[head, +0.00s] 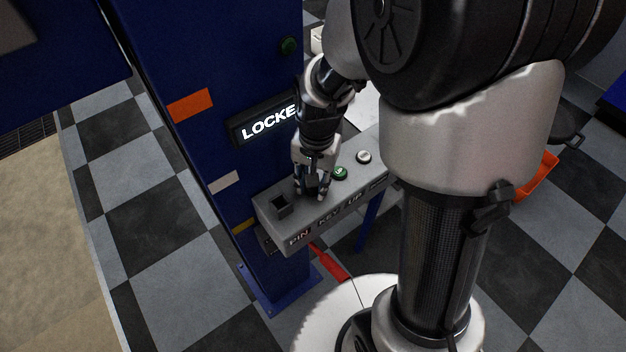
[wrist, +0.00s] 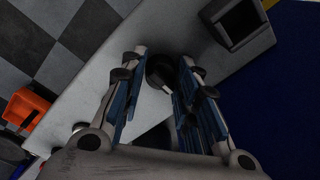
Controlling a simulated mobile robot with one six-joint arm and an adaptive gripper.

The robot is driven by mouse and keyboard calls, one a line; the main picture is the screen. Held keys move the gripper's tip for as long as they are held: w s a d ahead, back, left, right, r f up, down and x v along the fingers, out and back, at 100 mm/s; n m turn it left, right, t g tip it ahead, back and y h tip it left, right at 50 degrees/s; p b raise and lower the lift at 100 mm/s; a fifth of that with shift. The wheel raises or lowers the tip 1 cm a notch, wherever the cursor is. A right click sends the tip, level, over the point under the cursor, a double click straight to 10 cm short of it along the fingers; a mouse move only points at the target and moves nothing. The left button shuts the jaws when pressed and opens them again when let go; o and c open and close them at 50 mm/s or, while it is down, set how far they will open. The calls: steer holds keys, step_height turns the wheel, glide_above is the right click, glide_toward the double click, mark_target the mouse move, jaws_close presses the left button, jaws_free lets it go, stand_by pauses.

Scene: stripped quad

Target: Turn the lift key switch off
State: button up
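The lift control box (head: 285,234) juts from a blue column and carries the labels PIN, KEY and UP. My gripper (head: 313,196) points down over the KEY position and hides most of the switch in the head view. In the wrist view, the round black key switch (wrist: 158,68) with a small white mark lies between the fingertips of my gripper (wrist: 163,68). The fingers stand apart on both sides of it. Any contact with its sides is unclear. A lit sign (head: 268,122) on the column reads "LOCKE", its end hidden by my arm.
A square dark socket (head: 281,206) stands on the box beside my gripper, also seen in the wrist view (wrist: 238,22). A green button (head: 340,173) and a pale button (head: 364,157) sit on the other side. An orange bin (head: 537,178) is on the checkered floor.

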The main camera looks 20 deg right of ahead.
steer(key=o, duration=0.3)
steer(key=r, duration=1.2)
steer(key=shift+s+d, duration=0.15)
steer(key=shift+d, duration=0.05)
